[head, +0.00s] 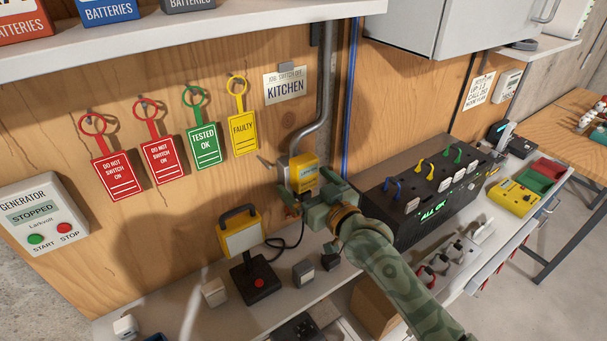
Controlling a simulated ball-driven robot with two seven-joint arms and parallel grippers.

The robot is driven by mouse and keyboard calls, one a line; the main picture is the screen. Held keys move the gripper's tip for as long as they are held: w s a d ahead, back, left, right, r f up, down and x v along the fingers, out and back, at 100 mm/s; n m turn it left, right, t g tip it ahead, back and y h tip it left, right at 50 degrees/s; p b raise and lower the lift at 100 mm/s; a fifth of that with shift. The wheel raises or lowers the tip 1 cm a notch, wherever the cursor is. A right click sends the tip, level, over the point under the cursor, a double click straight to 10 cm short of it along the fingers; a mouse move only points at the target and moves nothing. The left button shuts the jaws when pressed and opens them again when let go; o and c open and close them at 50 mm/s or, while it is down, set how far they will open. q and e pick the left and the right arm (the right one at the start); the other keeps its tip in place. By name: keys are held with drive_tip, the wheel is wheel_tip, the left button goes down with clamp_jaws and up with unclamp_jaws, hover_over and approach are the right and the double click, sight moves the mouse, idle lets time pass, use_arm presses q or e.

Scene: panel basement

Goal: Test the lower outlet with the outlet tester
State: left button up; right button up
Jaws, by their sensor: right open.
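A yellow, boxy device (303,167), which looks like the outlet tester, sits against a pale wall fitting at the lower end of the grey conduit (313,132). The fitting is mostly hidden behind it, so I cannot tell how far in the tester is plugged. Its small label or display is too small to read. My right gripper (309,189) is open, just below and in front of the tester, with its fingers spread towards it. I cannot tell whether they touch it. My left gripper is not in view.
A yellow work lamp (241,236) and a black box with a red button (256,282) stand left of my right gripper. A black unit reading "ALL OK" (420,205) stands to the right. Hanging tags, including a yellow "FAULTY" one (242,134), line the wall. A shelf (190,38) overhangs above.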

sight(309, 185)
drive_tip(key=shift+p, duration=0.45)
idle(0.6)
drive_tip(key=shift+c, duration=0.3)
drive_tip(key=c, duration=1.7)
drive_tip(key=shift+p+v, duration=1.1)
drive_tip(key=shift+v, duration=0.45)
drive_tip(key=shift+p+v, duration=0.85)
drive_tip(key=shift+v, duration=0.6)
